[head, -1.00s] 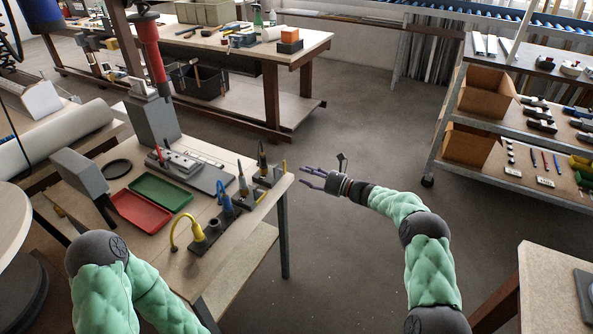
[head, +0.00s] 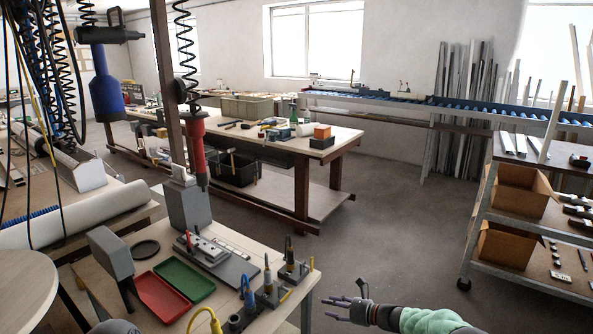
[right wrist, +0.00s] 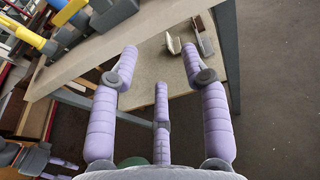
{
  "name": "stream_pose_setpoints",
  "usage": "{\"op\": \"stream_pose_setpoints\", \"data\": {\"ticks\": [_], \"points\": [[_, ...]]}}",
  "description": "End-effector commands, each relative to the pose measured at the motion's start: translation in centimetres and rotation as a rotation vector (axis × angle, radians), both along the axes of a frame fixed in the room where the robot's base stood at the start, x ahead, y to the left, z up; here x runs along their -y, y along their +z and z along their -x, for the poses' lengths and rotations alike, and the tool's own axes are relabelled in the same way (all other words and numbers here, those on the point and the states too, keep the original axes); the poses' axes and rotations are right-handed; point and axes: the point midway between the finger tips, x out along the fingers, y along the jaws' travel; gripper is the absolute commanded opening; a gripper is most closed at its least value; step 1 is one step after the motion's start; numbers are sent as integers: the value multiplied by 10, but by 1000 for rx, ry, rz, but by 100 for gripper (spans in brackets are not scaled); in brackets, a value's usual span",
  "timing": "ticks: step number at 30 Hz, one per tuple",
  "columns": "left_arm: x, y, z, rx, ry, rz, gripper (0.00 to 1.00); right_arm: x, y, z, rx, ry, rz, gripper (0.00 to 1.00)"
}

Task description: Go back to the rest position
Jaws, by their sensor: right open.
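My right gripper (head: 343,303) shows at the bottom of the head view, to the right of the near workbench (head: 268,328) and over the floor. Its fingers point left towards the bench. In the right wrist view its purple fingers (right wrist: 160,75) are spread apart with nothing between them. The bench's edge and lower shelf (right wrist: 150,65) lie beyond the fingertips.
The near bench carries a red tray (head: 160,298), a green tray (head: 184,281) and several tools in holders. A wheeled shelf rack (head: 478,225) with cardboard boxes (head: 519,190) stands at the right. Another workbench (head: 340,143) stands behind. The floor (head: 400,230) between them is clear.

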Motion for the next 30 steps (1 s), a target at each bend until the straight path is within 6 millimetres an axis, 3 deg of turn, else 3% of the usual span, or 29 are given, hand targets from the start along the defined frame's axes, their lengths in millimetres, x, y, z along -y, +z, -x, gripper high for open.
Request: {"op": "stream_pose_setpoints", "data": {"ticks": [1,6,8,12,15,19,24,30], "points": [[0,0,0,0,0,0,40,-9,-28,20,-32,37,75,46],[0,1,0,0,0,0,40,-25,-110,94,-82,199,356,46],[0,1,0,0,0,0,40,-27,-135,124,-84,273,454,46],[0,1,0,0,0,0,40,-27,-185,201,-49,485,683,46],[0,2,0,0,0,0,40,-24,-209,258,23,668,835,46],[0,2,0,0,0,0,40,-19,-225,324,175,910,991,46],[0,3,0,0,0,0,40,-20,-224,392,449,1185,1114,46],[0,3,0,0,0,0,40,-33,-210,436,724,1352,1152,46]]}}
